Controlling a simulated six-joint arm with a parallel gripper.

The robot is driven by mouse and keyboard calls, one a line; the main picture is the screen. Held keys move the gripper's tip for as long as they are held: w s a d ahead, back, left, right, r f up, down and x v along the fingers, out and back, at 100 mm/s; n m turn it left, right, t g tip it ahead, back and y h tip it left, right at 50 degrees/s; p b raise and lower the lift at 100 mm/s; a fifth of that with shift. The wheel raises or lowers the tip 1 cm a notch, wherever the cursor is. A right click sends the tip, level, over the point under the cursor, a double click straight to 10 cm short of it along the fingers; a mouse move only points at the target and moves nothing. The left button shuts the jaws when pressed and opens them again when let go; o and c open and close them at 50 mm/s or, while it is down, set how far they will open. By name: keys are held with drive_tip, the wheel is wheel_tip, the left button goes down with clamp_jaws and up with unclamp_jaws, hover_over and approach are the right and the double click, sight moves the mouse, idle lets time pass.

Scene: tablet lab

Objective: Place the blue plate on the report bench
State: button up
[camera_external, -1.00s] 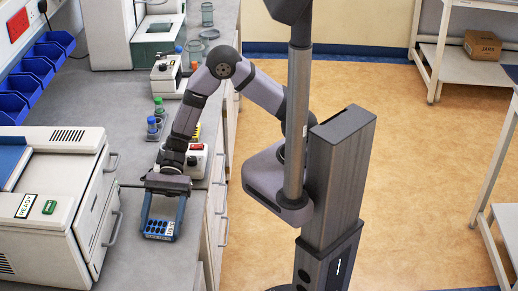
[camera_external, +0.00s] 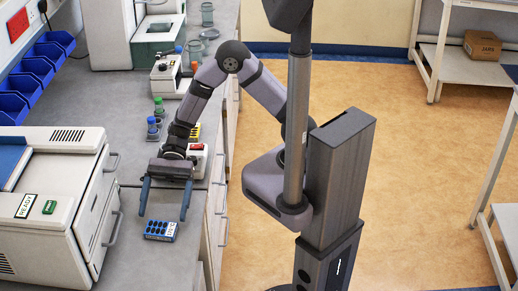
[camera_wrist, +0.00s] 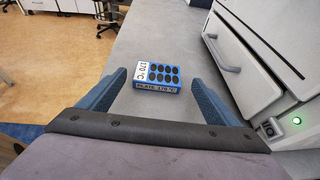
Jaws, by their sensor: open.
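The blue plate (camera_external: 160,230) lies flat on the grey bench top, with dark round wells on top. In the wrist view the blue plate (camera_wrist: 158,75) shows a white "170 °C" label and "PLATE 170 °C" on its near side. My gripper (camera_external: 164,217) is open and empty, with its fingers spread wide just behind the plate in the external view. In the wrist view my gripper (camera_wrist: 158,82) has one finger on each side of the plate, apart from it. I cannot tell which surface is the report bench.
A white instrument (camera_external: 48,190) marked READY, with drawer handles, stands left of the plate. Tubes with green and blue caps (camera_external: 155,118) and a small device with a red button (camera_external: 197,158) stand behind. The bench's right edge (camera_external: 205,225) is close; bench around the plate is clear.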

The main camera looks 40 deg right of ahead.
sight(161, 227)
drive_tip(key=shift+o, duration=0.5)
drive_tip(key=shift+v, duration=1.1)
drive_tip(key=shift+w+f+b, duration=0.1)
drive_tip(key=shift+b, duration=0.5)
drive_tip(key=shift+w+d+b, duration=0.1)
drive_tip(key=shift+b, duration=0.4)
drive_tip(key=shift+w+d+r+b, duration=0.1)
drive_tip(key=shift+d+r+b, duration=0.1)
drive_tip(key=shift+r+b, duration=0.15)
drive_tip(key=shift+s+a+f+p, duration=0.15)
drive_tip(key=shift+s+a+p, duration=0.15)
drive_tip(key=shift+s+a, duration=0.2)
drive_tip(key=shift+f+p+x, duration=0.15)
drive_tip(key=shift+p+x, duration=0.15)
drive_tip(key=shift+x, duration=1.2)
drive_tip(key=shift+f+p+x, duration=0.15)
drive_tip(key=shift+p+x, duration=0.15)
drive_tip(key=shift+x, duration=1.2)
drive_tip(key=shift+d, duration=0.2)
drive_tip(key=c, duration=1.2)
